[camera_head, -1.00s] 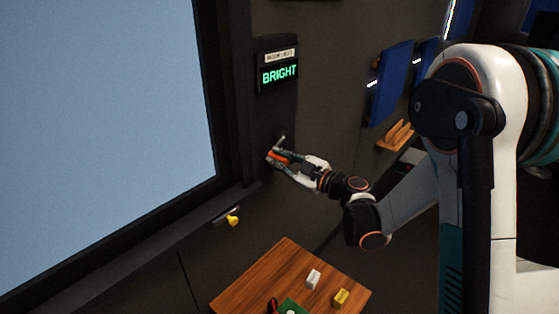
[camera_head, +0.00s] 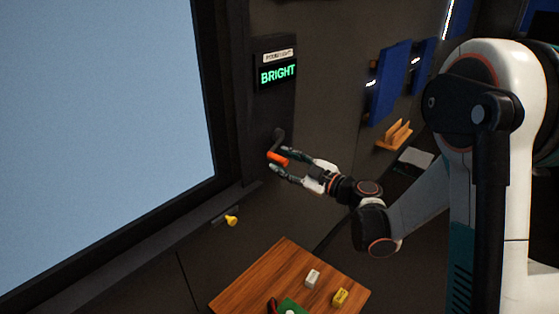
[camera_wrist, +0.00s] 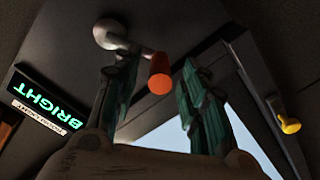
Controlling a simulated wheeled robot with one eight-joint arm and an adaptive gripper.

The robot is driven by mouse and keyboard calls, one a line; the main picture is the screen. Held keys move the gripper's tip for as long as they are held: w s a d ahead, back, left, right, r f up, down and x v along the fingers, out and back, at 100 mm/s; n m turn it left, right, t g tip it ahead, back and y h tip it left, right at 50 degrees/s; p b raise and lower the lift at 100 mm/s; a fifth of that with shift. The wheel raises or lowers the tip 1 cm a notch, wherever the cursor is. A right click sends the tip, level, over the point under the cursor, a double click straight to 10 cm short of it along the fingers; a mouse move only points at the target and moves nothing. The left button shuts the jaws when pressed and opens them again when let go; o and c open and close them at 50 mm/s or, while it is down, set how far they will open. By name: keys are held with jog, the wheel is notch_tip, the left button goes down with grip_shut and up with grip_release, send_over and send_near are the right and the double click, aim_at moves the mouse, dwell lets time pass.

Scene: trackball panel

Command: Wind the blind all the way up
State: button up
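The crank (camera_head: 279,136) with an orange handle (camera_head: 277,158) sits on the dark wall panel right of the window. In the wrist view the handle (camera_wrist: 159,75) points toward the camera, between the two green-padded fingers near their tips. My gripper (camera_head: 282,161) is open around or just short of the handle, with gaps showing on both sides. The window (camera_head: 100,120) is plain light blue, with no blind visible across the part in view. A display (camera_head: 278,74) above the crank reads BRIGHT in green.
A wooden table (camera_head: 250,283) at the bottom holds small white and yellow blocks. Blue panels (camera_head: 389,84) and a small wooden rack (camera_head: 396,136) are on the wall to the right.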

jog(key=v, duration=0.9)
jog(key=s+a+m+g+h, duration=0.2)
jog(key=s+m+g+h, duration=0.35)
jog(key=s, duration=0.55)
jog(key=s+d+m+h, duration=0.3)
jog(key=s+d+m, duration=0.1)
jog(key=s, duration=0.4)
jog(key=s+d+m+h, duration=0.4)
jog(key=s+m, duration=0.2)
jog(key=s, duration=0.2)
jog(key=shift+r, duration=0.25)
jog(key=shift+d+m, duration=0.1)
jog(key=shift+m, duration=0.15)
dwell(1.9)
